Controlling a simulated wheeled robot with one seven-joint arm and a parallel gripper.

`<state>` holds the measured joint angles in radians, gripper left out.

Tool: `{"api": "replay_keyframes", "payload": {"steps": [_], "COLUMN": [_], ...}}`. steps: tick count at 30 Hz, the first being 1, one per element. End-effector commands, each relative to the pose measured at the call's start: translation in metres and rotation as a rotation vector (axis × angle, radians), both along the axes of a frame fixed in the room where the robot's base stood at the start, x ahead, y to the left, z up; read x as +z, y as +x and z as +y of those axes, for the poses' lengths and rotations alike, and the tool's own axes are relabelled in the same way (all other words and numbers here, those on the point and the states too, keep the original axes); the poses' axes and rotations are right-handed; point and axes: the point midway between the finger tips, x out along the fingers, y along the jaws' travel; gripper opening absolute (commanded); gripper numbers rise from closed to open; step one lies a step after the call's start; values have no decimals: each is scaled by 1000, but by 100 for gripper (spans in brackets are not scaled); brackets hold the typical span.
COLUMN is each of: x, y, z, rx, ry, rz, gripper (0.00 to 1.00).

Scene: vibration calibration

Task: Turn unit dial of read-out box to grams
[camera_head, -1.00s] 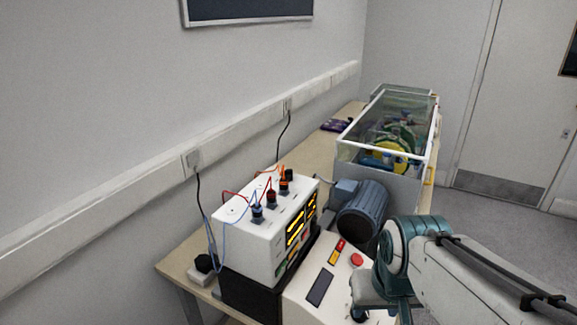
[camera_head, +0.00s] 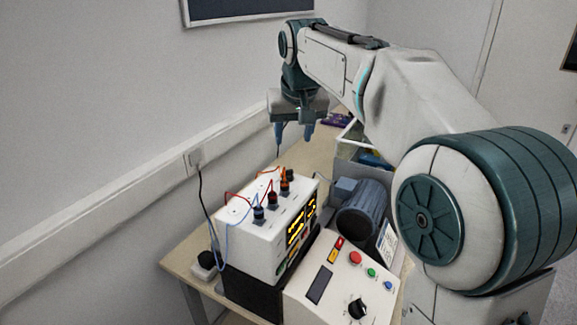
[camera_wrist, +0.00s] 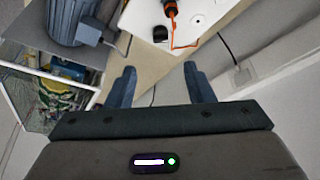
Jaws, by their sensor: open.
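The white read-out box (camera_head: 250,232) stands on a black base, with lit yellow displays on its front side. Coloured plugs with wires stand in its top, and a black knob (camera_head: 289,175) is at the far end of the top. The knob also shows in the wrist view (camera_wrist: 160,34), beside an orange plug (camera_wrist: 170,9). I cannot read any unit marks by it. My gripper (camera_head: 293,132) points down, open and empty, above the far end of the box, apart from it. In the wrist view the knob lies beyond the gap between my fingertips (camera_wrist: 160,72).
A sloped control panel (camera_head: 306,300) with buttons and a black dial (camera_head: 357,308) stands in front of the box. A blue motor (camera_head: 358,211) is to the right. A wall trunking (camera_head: 110,191) runs behind the table. Loose wires arch over the box top.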

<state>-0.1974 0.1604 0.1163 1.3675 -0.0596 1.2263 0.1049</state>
Motion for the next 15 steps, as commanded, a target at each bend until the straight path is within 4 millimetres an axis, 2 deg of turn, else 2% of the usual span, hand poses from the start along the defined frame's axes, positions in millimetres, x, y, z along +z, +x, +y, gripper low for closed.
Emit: {"api": "replay_keyframes", "payload": {"steps": [5, 15], "x": [-8, -71], "y": [6, 31], "z": [3, 8], "rx": [2, 1], "ry": [0, 0], "rz": [1, 3], "gripper": [48, 48]}}
